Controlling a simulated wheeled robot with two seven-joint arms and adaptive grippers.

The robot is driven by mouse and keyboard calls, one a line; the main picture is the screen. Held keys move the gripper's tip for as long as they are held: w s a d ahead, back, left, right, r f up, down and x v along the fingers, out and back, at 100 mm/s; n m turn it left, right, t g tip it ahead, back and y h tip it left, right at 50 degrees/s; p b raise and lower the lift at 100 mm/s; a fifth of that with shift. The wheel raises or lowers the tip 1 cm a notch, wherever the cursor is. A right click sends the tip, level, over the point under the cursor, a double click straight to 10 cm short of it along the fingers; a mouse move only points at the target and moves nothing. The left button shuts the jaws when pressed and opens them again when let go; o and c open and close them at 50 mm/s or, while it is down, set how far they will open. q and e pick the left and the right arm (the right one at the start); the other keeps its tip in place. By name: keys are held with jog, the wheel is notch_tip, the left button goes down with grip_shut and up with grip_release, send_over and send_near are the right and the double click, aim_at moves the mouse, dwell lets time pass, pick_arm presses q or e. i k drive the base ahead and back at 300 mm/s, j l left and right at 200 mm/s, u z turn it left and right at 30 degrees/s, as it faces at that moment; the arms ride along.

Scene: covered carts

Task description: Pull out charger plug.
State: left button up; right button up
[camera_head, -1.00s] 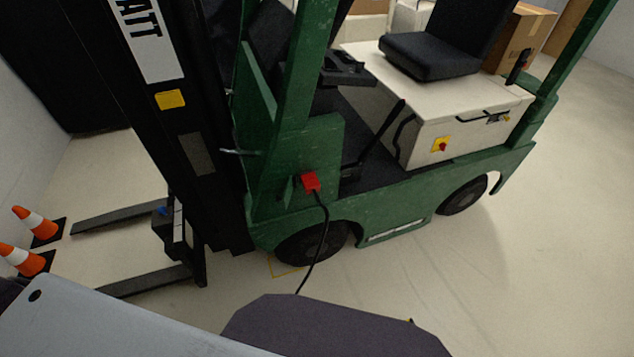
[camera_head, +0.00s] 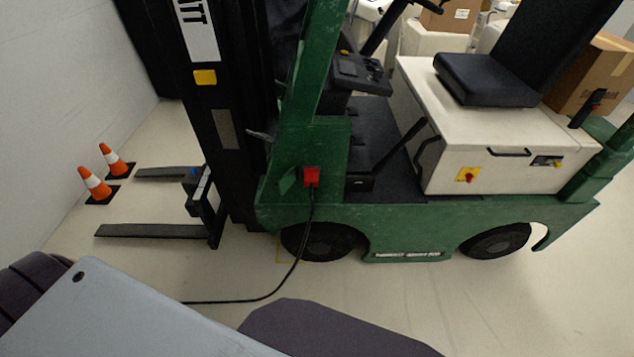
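The red charger plug (camera_head: 311,177) sits against the green side of the forklift (camera_head: 410,225), low beside the mast. A black cable (camera_head: 300,245) hangs from it, bends near the front wheel and runs left along the floor until my own body hides it. Neither of my grippers is in view, and nothing of mine touches the plug.
Two orange-and-white cones (camera_head: 95,184) stand at the left near the wall. The forks (camera_head: 155,231) stick out to the left, low over the floor. A cardboard box (camera_head: 603,75) is at the upper right. Floor at the lower right is clear.

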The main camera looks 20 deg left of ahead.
aim_at(311, 173)
jog(key=l+u, duration=0.1)
jog(key=l, duration=0.6)
jog(key=l+u, duration=0.15)
jog(key=l, duration=0.5)
jog(key=k, duration=0.1)
